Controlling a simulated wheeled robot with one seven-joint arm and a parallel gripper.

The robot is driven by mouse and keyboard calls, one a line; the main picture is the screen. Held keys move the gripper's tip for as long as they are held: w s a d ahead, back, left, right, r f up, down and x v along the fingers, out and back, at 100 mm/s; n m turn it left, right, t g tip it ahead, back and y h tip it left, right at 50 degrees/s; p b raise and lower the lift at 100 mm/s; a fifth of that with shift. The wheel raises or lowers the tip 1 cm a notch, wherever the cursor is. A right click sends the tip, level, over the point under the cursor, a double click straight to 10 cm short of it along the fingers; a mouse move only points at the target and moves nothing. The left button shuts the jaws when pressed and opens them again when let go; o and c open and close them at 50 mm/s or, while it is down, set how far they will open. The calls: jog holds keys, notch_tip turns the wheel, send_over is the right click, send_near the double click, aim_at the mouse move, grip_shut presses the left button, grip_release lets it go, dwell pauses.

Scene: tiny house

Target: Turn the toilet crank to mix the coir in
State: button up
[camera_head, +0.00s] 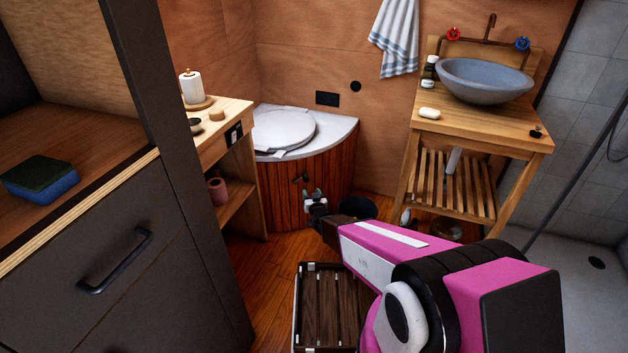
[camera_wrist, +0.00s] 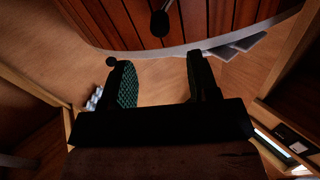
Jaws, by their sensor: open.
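The toilet stands in the back corner with a curved front of red-brown wooden slats (camera_head: 285,205) and a closed white lid (camera_head: 283,130). A small dark crank (camera_head: 300,179) sticks out of the slatted front. In the wrist view, the dark crank (camera_wrist: 160,22) shows at the top, ahead of the gap between my fingers and apart from them. My gripper (camera_head: 314,196) is open and empty, low in front of the toilet; its two fingers also show in the wrist view (camera_wrist: 160,68). The coir is not visible.
A wooden shelf unit (camera_head: 238,105) stands left of the toilet, and a washstand (camera_head: 485,130) with a grey basin stands to the right. A dark bin (camera_head: 357,208) is by the toilet's right side. A slatted crate (camera_head: 330,310) is on the floor. A grey cabinet (camera_head: 110,260) fills the left.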

aim_at(307, 181)
jog(key=x, duration=1.1)
grip_shut()
jog(key=shift+s+r, duration=0.1)
